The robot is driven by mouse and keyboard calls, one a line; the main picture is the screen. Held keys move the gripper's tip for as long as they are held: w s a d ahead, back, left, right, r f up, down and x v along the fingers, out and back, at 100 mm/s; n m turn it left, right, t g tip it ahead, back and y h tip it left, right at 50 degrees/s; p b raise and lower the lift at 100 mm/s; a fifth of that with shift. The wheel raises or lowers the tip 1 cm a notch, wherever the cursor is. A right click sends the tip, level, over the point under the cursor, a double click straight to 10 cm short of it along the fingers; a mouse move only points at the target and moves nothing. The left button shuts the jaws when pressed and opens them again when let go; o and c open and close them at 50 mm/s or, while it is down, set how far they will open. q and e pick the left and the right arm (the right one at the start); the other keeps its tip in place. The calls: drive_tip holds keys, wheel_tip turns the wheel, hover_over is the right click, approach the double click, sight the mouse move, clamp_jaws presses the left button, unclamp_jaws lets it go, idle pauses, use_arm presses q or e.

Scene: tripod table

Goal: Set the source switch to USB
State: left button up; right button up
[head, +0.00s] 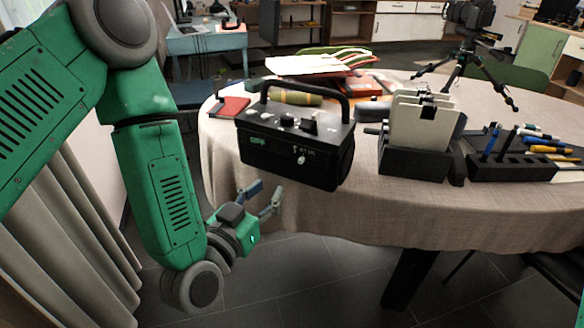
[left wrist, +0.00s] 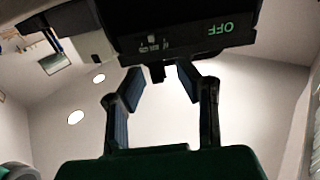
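A black box with a carrying handle (head: 330,165) stands at the front edge of the round table. Its front has a small green display (head: 257,141), which reads OFF upside down in the left wrist view (left wrist: 219,28). A small source switch lever (head: 301,159) sticks out of the front beside small labels too tiny to read. The lever also shows in the left wrist view (left wrist: 157,73), between the spread fingertips in the picture. Its setting cannot be told. My left gripper (head: 266,193) is open and empty, below and in front of the box. My right gripper is not in view.
The cloth-covered table (head: 340,212) also carries a black file holder (head: 412,163), a pen tray (head: 510,169), a red notebook (head: 230,107) and a small tripod (head: 465,65). Knobs (head: 287,121) sit on the box's top. The space in front of the box is clear.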

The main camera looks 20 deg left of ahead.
sight(300, 161)
use_arm(q)
drive_tip(key=w+d, duration=0.1)
drive_tip(key=w, duration=0.2)
drive_tip(key=w+d, duration=0.1)
drive_tip(key=w, duration=0.2)
drive_tip(key=w+d+b, duration=0.1)
drive_tip(key=w+d, duration=0.1)
drive_tip(key=w, duration=0.1)
drive_tip(key=shift+w+d+r, duration=0.1)
drive_tip(key=shift+w+r, duration=0.05)
drive_tip(key=shift+w, duration=0.55)
drive_tip(key=shift+w+a, duration=0.2)
drive_tip(key=shift+a, duration=0.75)
drive_tip(key=shift+d, duration=0.5)
clamp_jaws()
drive_tip(key=shift+d, duration=0.4)
drive_tip(key=shift+s+d, duration=0.1)
drive_tip(key=shift+d, duration=0.65)
drive_tip(key=shift+a, duration=0.2)
unclamp_jaws()
drive_tip(key=shift+d, duration=0.35)
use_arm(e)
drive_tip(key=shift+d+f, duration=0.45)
